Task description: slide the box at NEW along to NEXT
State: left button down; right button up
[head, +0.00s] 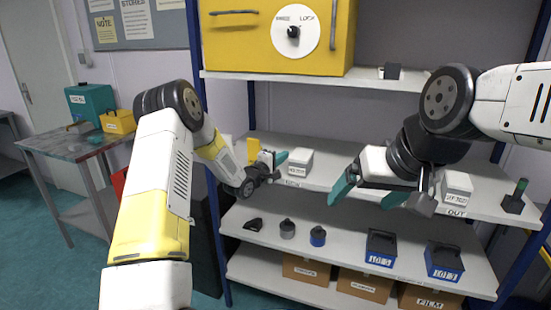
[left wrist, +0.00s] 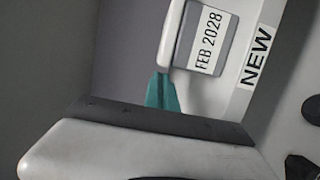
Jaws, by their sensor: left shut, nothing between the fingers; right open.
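The white box (head: 298,162) stands on the middle shelf (head: 325,182), behind the NEW label on the shelf edge. In the left wrist view the box (left wrist: 176,30) shows a FEB 2028 label, with the NEW label (left wrist: 256,56) beside it. My left gripper (head: 280,158) is shut and empty at the left side of the box. Its teal fingertip (left wrist: 162,94) is very close to the box; I cannot tell whether they touch. My right gripper (head: 368,194) is open and empty in front of the shelf, right of the box. I cannot make out a NEXT label.
A second white box (head: 457,184) stands at the OUT label (head: 456,212), right of my right gripper. A small black holder (head: 514,198) is at the shelf's right end. The lower shelf (head: 340,243) holds dark weights and blue-black boxes. A yellow cabinet (head: 275,40) is above.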

pick_arm(q)
jog(key=shift+s+d, duration=0.1)
jog(key=shift+d, duration=0.25)
jog(key=s+d, duration=0.3)
jog(key=d, duration=0.7)
jog(key=s+d, duration=0.3)
jog(key=d, duration=0.8)
jog(key=s+d, duration=0.4)
jog(key=d, duration=0.6)
jog(key=shift+s+d, duration=0.1)
jog(key=shift+d, duration=0.1)
jog(key=shift+a, duration=0.1)
